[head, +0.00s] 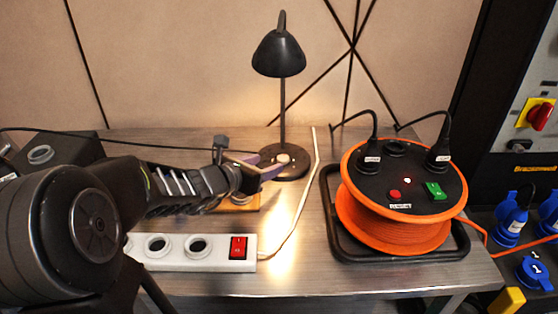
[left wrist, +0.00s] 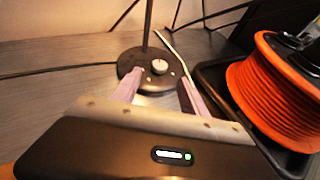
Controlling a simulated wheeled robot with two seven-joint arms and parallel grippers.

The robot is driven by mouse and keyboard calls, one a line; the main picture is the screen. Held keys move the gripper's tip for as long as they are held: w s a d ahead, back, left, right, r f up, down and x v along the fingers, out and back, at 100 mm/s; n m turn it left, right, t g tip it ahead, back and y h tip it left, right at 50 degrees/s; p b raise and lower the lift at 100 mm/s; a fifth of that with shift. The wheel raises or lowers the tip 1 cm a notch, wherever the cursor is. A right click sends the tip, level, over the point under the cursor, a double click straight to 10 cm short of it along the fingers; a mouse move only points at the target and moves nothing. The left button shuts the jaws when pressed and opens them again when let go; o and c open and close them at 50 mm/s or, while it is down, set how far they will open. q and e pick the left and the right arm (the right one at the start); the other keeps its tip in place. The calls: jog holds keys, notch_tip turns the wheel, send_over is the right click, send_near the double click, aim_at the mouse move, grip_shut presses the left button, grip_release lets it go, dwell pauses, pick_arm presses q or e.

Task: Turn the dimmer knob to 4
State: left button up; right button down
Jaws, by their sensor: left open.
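The dimmer knob (left wrist: 159,66) is a small pale round knob on the black base (left wrist: 128,64) of a desk lamp. It also shows in the head view (head: 283,158). Its pointer and any scale numbers are too small to read. My left gripper (left wrist: 160,82) is open, with its two pale purple fingers spread on the near side of the knob. The knob shows between and just beyond the fingertips, and I see no finger closed on it. In the head view the left gripper (head: 266,164) reaches in from the left at the lamp base. My right gripper is not in view.
The lamp's stem and black shade (head: 279,54) rise behind the knob. An orange cable reel (head: 395,225) in a black frame stands to the right. A white power strip (head: 215,253) with a red switch lies in front. A white cable runs right of the lamp.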

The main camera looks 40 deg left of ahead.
aim_at(282, 158)
pick_arm(q)
jog(key=b+x, duration=0.2)
jog(key=x, duration=0.4)
jog(key=shift+f, duration=0.15)
jog(key=shift+w+f, duration=0.1)
jog(key=shift+w, duration=0.45)
grip_shut()
